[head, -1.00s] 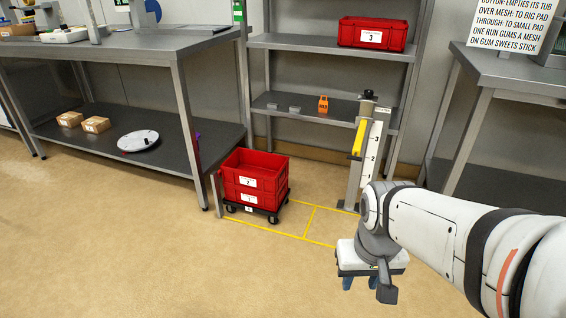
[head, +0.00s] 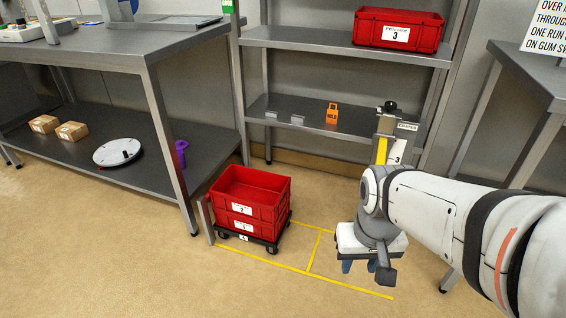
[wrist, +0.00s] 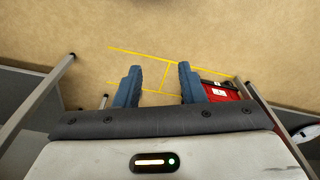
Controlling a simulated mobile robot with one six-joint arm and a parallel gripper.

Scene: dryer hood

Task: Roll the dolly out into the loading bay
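The dolly (head: 272,246) is a low black platform on small casters, standing on the floor beside a bench leg. Two red crates, the upper one (head: 254,187) empty as far as I can see, are stacked on it. In the wrist view a red crate (wrist: 219,91) shows at right, partly hidden by a finger. My gripper (head: 358,266) points down over the floor, to the right of the dolly and apart from it. In the wrist view its two blue fingers (wrist: 158,86) are spread with only floor between them.
Yellow lines (head: 313,252) mark floor bays by the dolly. A post with a yellow piece (head: 381,150) stands behind my arm. Shelving (head: 290,42) holds another red crate (head: 398,29) and an orange tag (head: 332,114). The left bench (head: 75,48) bounds the left; front floor is clear.

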